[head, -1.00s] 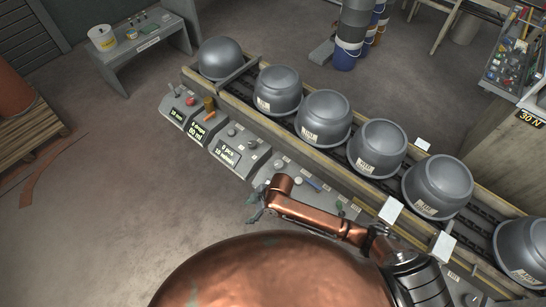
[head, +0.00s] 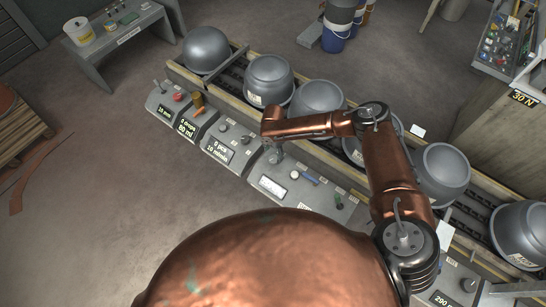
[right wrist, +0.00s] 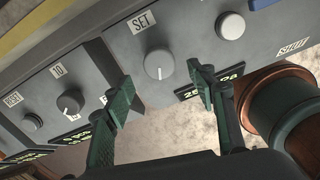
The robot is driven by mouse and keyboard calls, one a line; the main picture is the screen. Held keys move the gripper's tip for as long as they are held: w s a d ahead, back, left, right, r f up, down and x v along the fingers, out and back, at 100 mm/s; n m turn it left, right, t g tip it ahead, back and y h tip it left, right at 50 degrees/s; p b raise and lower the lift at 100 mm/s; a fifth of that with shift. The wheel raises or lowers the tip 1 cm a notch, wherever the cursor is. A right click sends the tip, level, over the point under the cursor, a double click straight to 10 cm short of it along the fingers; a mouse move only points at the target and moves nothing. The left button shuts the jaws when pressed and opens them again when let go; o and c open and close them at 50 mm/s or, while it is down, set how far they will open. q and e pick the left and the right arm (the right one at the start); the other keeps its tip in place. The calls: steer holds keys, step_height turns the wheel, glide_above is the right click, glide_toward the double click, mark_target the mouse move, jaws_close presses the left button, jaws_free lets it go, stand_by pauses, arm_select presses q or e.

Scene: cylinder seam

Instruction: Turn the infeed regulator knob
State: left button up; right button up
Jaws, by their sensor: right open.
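The control panels (head: 240,135) run along the near side of the conveyor. In the right wrist view, a round grey knob (right wrist: 159,65) with a white pointer line sits beside a SET label, beyond and between my fingertips. I cannot read which is the infeed regulator. My right gripper (head: 275,157) is open and empty over the panels; its fingers (right wrist: 162,95) appear apart from the knobs. My left gripper is out of view.
Grey pots (head: 268,80) stand in a row on the conveyor behind the panels, partly hidden by my right arm. A blue handle (head: 308,179) is on the panel right of the gripper. A grey bench (head: 125,45) stands at upper left. Open floor (head: 100,170) lies left of the panels.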

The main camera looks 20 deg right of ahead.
mark_target(273, 159)
step_height(273, 159, down, 5)
steer(key=shift+a+r, duration=0.1)
stand_by(0.3)
steer(key=c, duration=1.1)
